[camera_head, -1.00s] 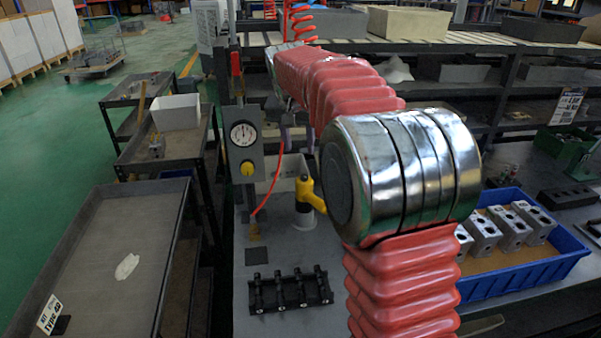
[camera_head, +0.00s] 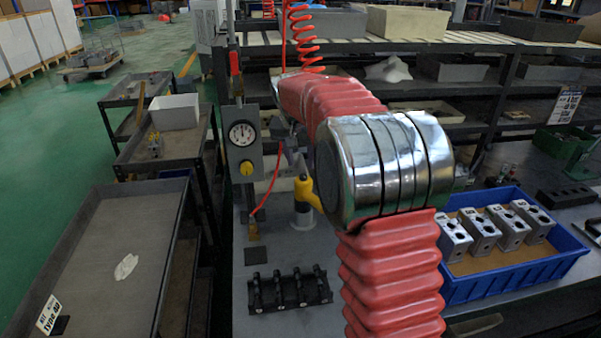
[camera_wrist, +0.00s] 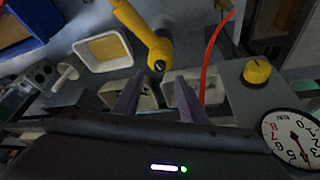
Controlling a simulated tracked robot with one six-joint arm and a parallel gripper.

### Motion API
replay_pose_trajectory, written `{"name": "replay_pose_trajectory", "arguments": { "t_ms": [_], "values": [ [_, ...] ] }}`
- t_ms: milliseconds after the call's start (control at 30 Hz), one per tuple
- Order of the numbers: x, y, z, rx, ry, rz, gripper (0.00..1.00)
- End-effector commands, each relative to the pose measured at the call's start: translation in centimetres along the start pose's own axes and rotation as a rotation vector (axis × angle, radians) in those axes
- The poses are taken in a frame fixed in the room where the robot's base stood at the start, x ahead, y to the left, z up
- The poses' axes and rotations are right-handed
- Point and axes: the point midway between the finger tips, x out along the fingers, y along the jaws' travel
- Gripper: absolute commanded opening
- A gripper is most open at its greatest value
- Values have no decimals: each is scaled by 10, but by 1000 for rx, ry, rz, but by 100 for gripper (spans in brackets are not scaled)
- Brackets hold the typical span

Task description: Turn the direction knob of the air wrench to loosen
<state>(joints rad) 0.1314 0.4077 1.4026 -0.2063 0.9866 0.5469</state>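The yellow air wrench (camera_head: 306,192) stands upright on the bench in the head view, partly hidden behind my arm. In the wrist view the air wrench (camera_wrist: 146,32) reaches down from the top, and its end with a small dark round part (camera_wrist: 158,65) lies just beyond my fingertips. I cannot tell for certain that this part is the direction knob. My gripper (camera_wrist: 159,80) is open, its two dark fingers either side of that end and apart from it. In the head view my arm hides most of the gripper.
A gauge panel (camera_head: 242,150) with a yellow knob stands left of the wrench; the panel's knob (camera_wrist: 257,71) is close right of my fingers. A red hose (camera_wrist: 211,55) runs between. A black rack (camera_head: 290,289) and a blue crate (camera_head: 520,270) of metal blocks are on the bench.

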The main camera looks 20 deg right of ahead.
Motion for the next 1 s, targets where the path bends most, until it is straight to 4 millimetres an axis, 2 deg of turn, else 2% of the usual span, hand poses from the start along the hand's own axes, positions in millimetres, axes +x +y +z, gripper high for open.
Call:
{"name": "replay_pose_trajectory", "arguments": {
  "t_ms": [200,433,833,1000],
  "values": [
    [35,0,0,-1,-2,1,38],
    [60,0,0,-1,0,0,38],
    [66,-1,0,-1,1,-1,38],
    [66,-1,0,-1,0,-1,26]
  ]
}}
